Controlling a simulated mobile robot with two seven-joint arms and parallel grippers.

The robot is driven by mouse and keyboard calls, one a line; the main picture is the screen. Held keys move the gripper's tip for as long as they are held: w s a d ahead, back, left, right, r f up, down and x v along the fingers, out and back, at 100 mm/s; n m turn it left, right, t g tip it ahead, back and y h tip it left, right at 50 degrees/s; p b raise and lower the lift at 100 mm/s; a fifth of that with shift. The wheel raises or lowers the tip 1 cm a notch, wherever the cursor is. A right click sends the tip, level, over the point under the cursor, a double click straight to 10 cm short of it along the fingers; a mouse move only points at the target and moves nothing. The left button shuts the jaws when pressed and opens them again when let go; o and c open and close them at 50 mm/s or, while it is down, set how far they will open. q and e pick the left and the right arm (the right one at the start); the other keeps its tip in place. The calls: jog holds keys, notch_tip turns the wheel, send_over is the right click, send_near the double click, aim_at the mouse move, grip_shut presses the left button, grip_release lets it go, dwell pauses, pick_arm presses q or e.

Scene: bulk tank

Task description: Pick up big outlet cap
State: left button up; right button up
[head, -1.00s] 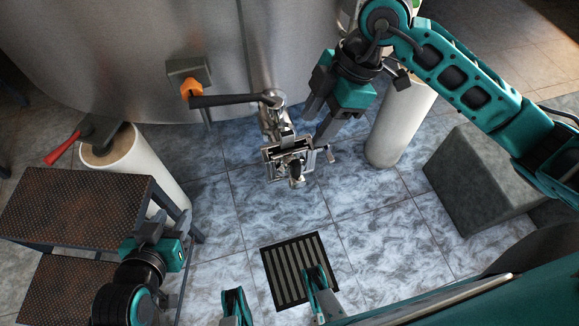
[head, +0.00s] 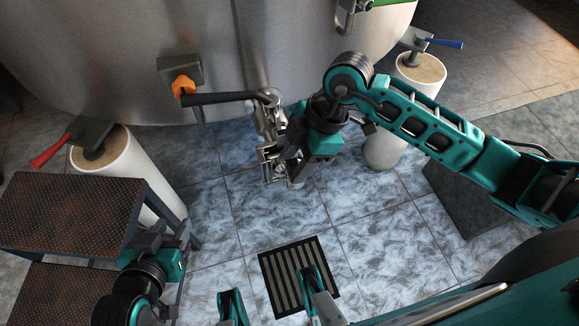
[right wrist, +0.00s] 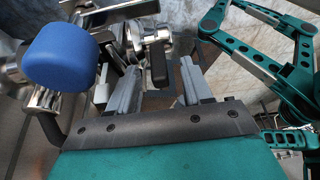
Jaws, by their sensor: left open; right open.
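The big outlet cap (head: 267,163) is part of the metal fitting at the end of the tank's outlet, in the middle of the head view. My right gripper (head: 289,165) is at this fitting and hides much of it. In the right wrist view, my right gripper (right wrist: 158,85) is open, with a small dark handle (right wrist: 158,62) on shiny metal between or just beyond its fingers. I cannot tell whether they touch. My left gripper (head: 168,232) is open and empty beside the brown step, far from the outlet.
The steel tank (head: 120,60) fills the back. A black lever (head: 235,97) lies above the outlet. White posts with red (head: 50,152) and blue (head: 445,43) handles stand on either side. A blue knob (right wrist: 60,57) is close to my right gripper. A rusty step (head: 70,215) stands left.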

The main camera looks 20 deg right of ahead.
jog(key=shift+c, duration=0.3)
grip_shut()
dwell(1.0)
